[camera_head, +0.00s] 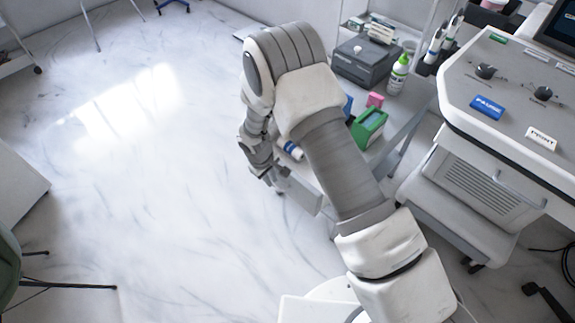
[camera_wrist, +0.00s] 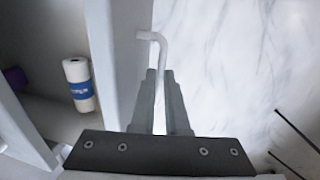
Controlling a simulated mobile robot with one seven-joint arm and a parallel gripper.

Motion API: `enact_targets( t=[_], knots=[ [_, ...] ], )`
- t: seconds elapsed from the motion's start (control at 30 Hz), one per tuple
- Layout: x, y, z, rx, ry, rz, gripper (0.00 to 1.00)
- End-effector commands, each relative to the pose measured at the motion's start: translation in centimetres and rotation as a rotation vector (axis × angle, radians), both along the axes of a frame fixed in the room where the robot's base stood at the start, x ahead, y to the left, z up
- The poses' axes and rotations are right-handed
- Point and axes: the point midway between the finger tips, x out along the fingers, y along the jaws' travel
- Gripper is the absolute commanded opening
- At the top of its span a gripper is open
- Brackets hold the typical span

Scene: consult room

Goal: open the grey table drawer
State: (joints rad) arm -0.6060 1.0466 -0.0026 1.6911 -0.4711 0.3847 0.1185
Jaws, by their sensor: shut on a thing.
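The grey table (camera_head: 408,105) stands right of my arm in the head view. Its drawer (camera_head: 303,193) is pulled out on the table's left side. In the wrist view the drawer front (camera_wrist: 124,62) stands apart from the table edge (camera_wrist: 22,130), and the inside shows between them. A white roll-shaped item with a blue band (camera_wrist: 79,84) lies inside, with a purple thing (camera_wrist: 15,79) partly cut off. My gripper (camera_wrist: 160,76) is shut on the light bar handle (camera_wrist: 153,36) of the drawer front. My arm hides part of the drawer in the head view.
On the table are a green box (camera_head: 369,127), a pink block (camera_head: 375,99), a green-capped bottle (camera_head: 398,74) and a dark grey device (camera_head: 360,63). A white console cart (camera_head: 500,130) stands at the right. The marble floor (camera_head: 140,170) left of the drawer is clear.

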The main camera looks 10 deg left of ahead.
Motion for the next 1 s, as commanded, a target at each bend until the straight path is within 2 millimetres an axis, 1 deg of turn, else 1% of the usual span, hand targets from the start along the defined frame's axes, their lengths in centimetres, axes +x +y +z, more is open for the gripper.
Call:
enact_targets(
  t=[0.03,0.2,0.3,0.5,0.7,0.8,1.0],
  knots=[
    [-1.3,1.1,-0.1,-0.001,0.001,0.007,0.00],
    [-4.9,3.9,-0.2,-0.001,0.001,0.007,0.00],
    [-6.8,5.3,-0.1,0.000,0.000,0.006,0.00],
    [-9.7,7.6,-0.1,-0.001,0.000,0.003,0.00],
    [-11.4,8.9,0.0,-0.001,0.001,0.000,0.00],
    [-11.9,9.2,0.0,-0.001,0.001,0.000,0.00],
    [-12.1,9.4,0.0,0.000,0.000,-0.001,0.00]
  ],
)
